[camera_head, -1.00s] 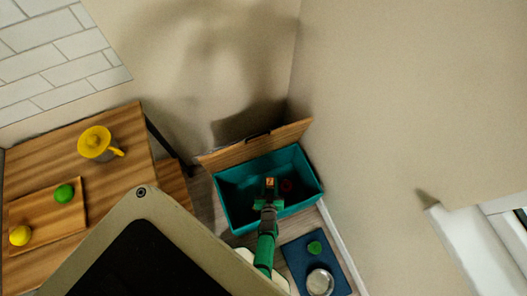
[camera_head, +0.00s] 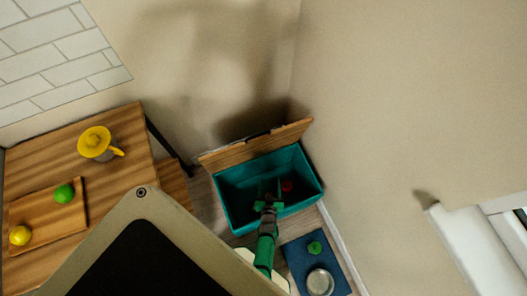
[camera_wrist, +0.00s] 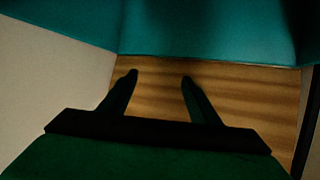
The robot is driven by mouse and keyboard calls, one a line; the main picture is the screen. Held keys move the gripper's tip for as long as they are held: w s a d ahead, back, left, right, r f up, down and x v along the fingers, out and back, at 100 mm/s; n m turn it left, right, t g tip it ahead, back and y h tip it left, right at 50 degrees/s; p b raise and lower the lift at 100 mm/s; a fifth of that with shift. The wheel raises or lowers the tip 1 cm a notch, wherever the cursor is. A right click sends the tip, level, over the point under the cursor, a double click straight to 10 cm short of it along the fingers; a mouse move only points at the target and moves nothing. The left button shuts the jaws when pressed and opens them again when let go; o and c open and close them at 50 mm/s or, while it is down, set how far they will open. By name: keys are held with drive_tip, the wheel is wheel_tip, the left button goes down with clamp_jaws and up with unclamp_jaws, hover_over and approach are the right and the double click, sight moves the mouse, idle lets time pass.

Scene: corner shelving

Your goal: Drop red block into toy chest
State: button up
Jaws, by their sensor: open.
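The toy chest (camera_head: 236,212) is a teal box with its wooden lid (camera_head: 255,146) standing open, in the corner. A small red thing, which looks like the red block (camera_head: 287,186), is inside the chest to the right of my gripper; its shape is too small to tell. My gripper (camera_head: 269,185) is over the chest opening, open. In the wrist view my gripper (camera_wrist: 158,76) has its two fingers apart with nothing between them. A teal wall of the chest (camera_wrist: 210,28) and a wooden surface (camera_wrist: 225,85) lie beyond them. The red block does not show there.
A blue mat (camera_head: 296,254) with a green item and a round metal dish lies below the chest. Walls meet behind the chest.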

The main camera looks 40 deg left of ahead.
drive_tip(key=v, duration=1)
idle(0.4)
